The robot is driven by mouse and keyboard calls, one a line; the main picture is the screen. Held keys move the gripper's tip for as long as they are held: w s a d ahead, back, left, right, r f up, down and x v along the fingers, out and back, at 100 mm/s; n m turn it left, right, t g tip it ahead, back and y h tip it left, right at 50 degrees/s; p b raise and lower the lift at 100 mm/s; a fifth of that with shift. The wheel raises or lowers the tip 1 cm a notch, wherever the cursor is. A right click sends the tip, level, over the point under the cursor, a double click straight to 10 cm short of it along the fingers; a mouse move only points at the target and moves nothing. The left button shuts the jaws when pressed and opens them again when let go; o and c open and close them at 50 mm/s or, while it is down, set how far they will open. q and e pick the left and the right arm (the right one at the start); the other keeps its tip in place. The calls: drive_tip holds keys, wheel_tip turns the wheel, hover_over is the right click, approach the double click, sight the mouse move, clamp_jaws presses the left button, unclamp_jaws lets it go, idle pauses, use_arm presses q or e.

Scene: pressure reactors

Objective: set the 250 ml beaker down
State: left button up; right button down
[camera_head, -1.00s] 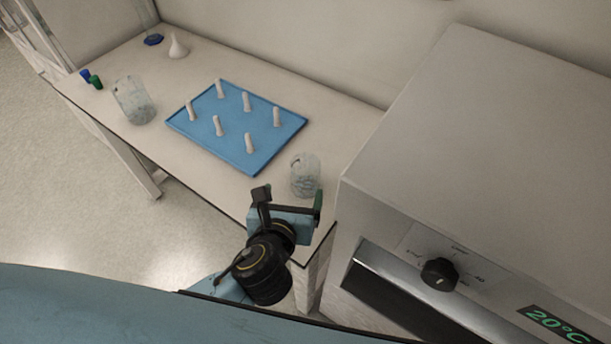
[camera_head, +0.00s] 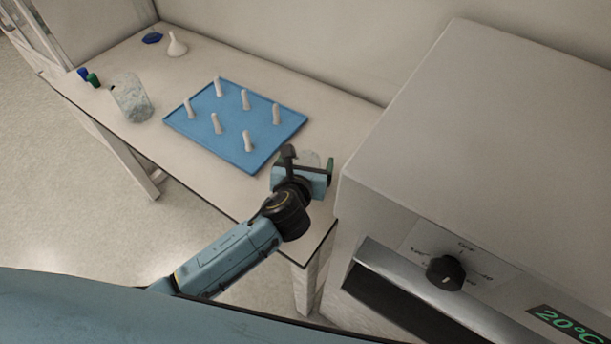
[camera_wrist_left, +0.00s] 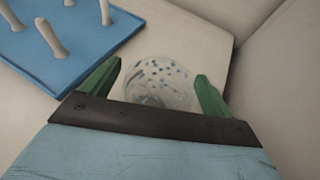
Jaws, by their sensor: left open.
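A clear glass beaker (camera_wrist_left: 160,82) stands on the bench beside the oven-like box, between the green fingers of my left gripper (camera_wrist_left: 158,76). The fingers are open on either side of it; I cannot tell whether either touches the glass. In the head view my left gripper (camera_head: 310,163) hides most of this beaker, and only its top (camera_head: 311,156) shows. No volume marking is readable on either. My right gripper is out of view.
A blue pegged tray (camera_head: 228,135) lies left of my gripper. The grey box with a knob and 20°C display (camera_head: 565,322) rises close on the right. A white funnel (camera_head: 177,46) and blue and green caps (camera_head: 93,80) sit farther left. The bench's front edge (camera_head: 250,222) is near.

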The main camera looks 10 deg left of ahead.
use_arm(q)
drive_tip(key=shift+w+f, duration=0.15)
drive_tip(key=shift+w, duration=0.2)
drive_tip(key=shift+c, duration=0.3)
drive_tip(key=c, duration=1.1)
wheel_tip(320, 180, up, 10)
drive_tip(key=p, duration=0.3)
drive_tip(key=shift+c, duration=0.2)
drive_tip(key=s+a+r+b, duration=0.2)
drive_tip(key=s+a+b, duration=0.4)
drive_tip(key=a, duration=0.4)
drive_tip(key=shift+s+a+r, duration=0.3)
drive_tip(key=shift+s+r, duration=0.05)
drive_tip(key=shift+s, duration=0.35)
